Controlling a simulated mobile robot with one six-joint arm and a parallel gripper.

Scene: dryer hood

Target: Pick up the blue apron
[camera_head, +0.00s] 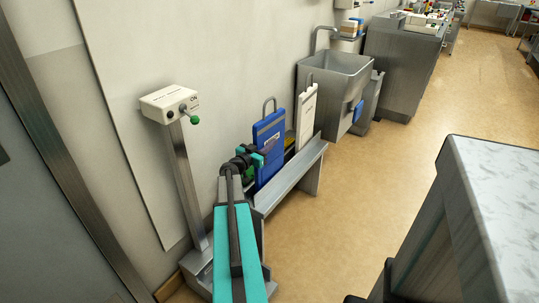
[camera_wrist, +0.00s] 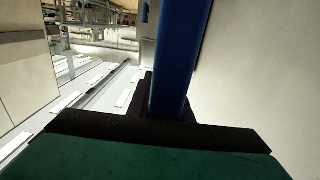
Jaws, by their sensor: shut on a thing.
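The blue apron (camera_head: 270,137) is a flat, upright blue panel with a grey loop above it. It stands at a low grey metal rack against the wall in the head view. My gripper (camera_head: 259,159) is at its left edge, about halfway up, and is shut on it. In the wrist view the blue apron (camera_wrist: 184,50) runs as a narrow blue band down into the dark jaws (camera_wrist: 168,112). The fingertips are partly hidden, and the apron's lower part is behind the rack.
A white panel (camera_head: 306,115) with a similar loop stands just right of the apron. The metal rack (camera_head: 297,172) runs below both. A post with a control box (camera_head: 170,103) stands left. A steel sink (camera_head: 333,85) is beyond, and a counter (camera_head: 490,200) is at right. Floor between is clear.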

